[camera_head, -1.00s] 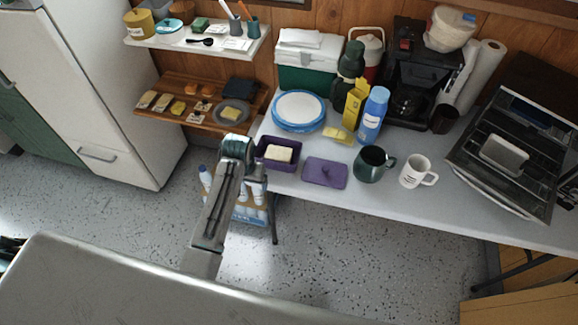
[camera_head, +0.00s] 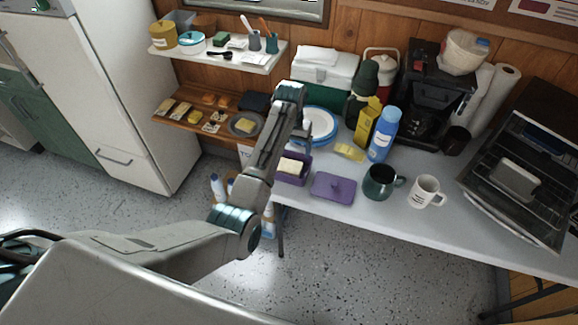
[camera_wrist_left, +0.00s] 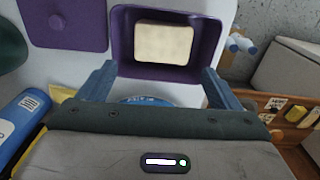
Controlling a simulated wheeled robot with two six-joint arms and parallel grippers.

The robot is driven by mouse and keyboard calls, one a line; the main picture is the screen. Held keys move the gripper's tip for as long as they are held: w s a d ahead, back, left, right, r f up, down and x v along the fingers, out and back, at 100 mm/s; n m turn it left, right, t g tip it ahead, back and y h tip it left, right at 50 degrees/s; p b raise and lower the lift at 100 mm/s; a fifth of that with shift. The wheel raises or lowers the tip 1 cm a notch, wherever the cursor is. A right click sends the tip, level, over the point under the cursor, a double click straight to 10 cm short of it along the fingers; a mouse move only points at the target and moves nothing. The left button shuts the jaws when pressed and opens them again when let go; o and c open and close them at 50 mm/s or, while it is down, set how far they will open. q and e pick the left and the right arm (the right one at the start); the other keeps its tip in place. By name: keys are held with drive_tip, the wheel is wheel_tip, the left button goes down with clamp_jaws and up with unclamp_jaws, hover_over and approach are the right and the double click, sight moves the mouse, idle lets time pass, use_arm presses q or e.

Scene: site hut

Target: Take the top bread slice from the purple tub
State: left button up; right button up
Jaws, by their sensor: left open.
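The purple tub (camera_head: 302,179) stands at the left edge of the grey table, partly behind my left arm in the head view. It also shows in the left wrist view (camera_wrist_left: 121,40). A pale bread slice (camera_wrist_left: 164,43) lies flat inside it, and shows in the head view too (camera_head: 290,166). Whether more slices lie under it is hidden. My left gripper (camera_wrist_left: 159,82) is open and empty, its two fingers apart near the tub's rim. My right gripper is not in view.
The purple lid (camera_head: 334,187) lies right of the tub. A green mug (camera_head: 379,183), white mug (camera_head: 425,191), blue bottle (camera_head: 383,135) and blue-rimmed plates (camera_head: 320,125) stand around. Wooden shelf (camera_head: 190,119) hangs left.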

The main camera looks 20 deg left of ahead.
sight(290, 164)
use_arm(q)
drive_tip(key=shift+f, duration=0.85)
wheel_tip(290, 164, down, 4)
drive_tip(key=shift+a+f+p, duration=0.1)
drive_tip(key=shift+a+p, duration=0.05)
drive_tip(key=shift+p, duration=0.75)
drive_tip(key=shift+f, duration=0.6)
drive_tip(key=c, duration=0.7)
drive_tip(key=shift+c, duration=0.2)
drive_tip(key=shift+r, duration=0.2)
